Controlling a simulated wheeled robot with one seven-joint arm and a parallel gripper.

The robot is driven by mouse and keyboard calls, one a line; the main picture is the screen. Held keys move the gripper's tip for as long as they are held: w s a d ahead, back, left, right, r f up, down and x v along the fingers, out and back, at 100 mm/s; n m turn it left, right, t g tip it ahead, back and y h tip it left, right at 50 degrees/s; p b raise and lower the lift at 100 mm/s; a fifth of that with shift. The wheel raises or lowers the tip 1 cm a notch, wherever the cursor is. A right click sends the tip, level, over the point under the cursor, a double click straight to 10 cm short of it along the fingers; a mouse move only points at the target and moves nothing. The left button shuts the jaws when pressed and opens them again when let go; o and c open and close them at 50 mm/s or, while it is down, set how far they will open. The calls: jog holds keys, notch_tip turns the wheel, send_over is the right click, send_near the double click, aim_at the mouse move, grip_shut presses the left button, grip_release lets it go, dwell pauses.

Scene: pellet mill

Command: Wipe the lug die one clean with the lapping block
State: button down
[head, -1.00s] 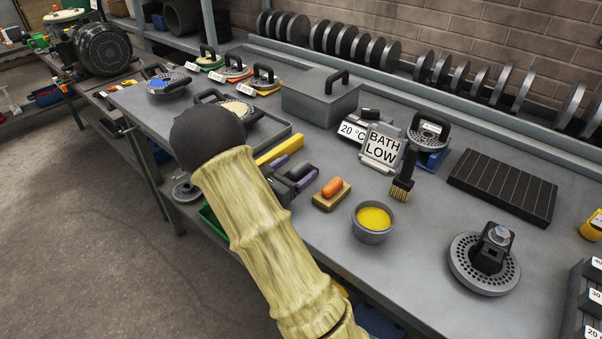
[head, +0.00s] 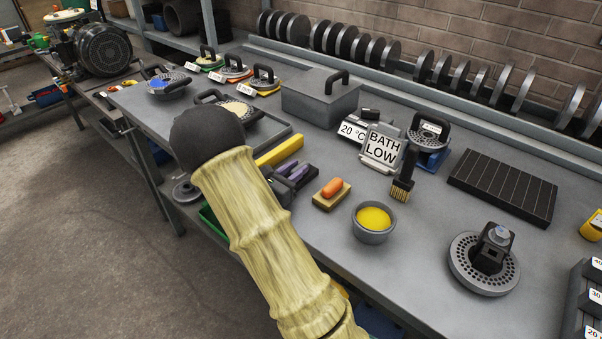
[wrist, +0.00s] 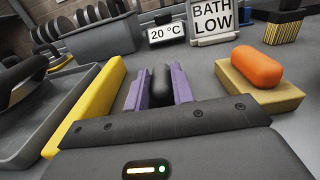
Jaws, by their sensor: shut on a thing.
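My gripper (wrist: 161,90) has purple fingers, which also show in the head view (head: 296,172). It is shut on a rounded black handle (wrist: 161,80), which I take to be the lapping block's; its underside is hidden. It is low over the bench. Dies with black handles are in view, and no label tells me which is lug die one. One with a pale smeared face (head: 240,110) lies in the grey tray (head: 281,134), left of my gripper and partly hidden by my arm. Another die with a blue smear (head: 167,84) stands further left.
A yellow bar (head: 281,150) lies beside the tray. An orange-handled block (head: 331,193), a bowl of yellow stuff (head: 372,222) and a brush (head: 403,178) stand to the right. A lidded grey box (head: 320,96) and "BATH LOW" sign (head: 382,148) are behind. Bench is clear around the right die (head: 485,262).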

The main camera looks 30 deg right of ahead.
aim_at(294, 169)
jog(key=shift+r, duration=0.15)
jog(key=shift+r+p, duration=2.85)
jog(key=shift+r, duration=0.85)
jog(key=c, duration=2)
grip_release()
grip_shut()
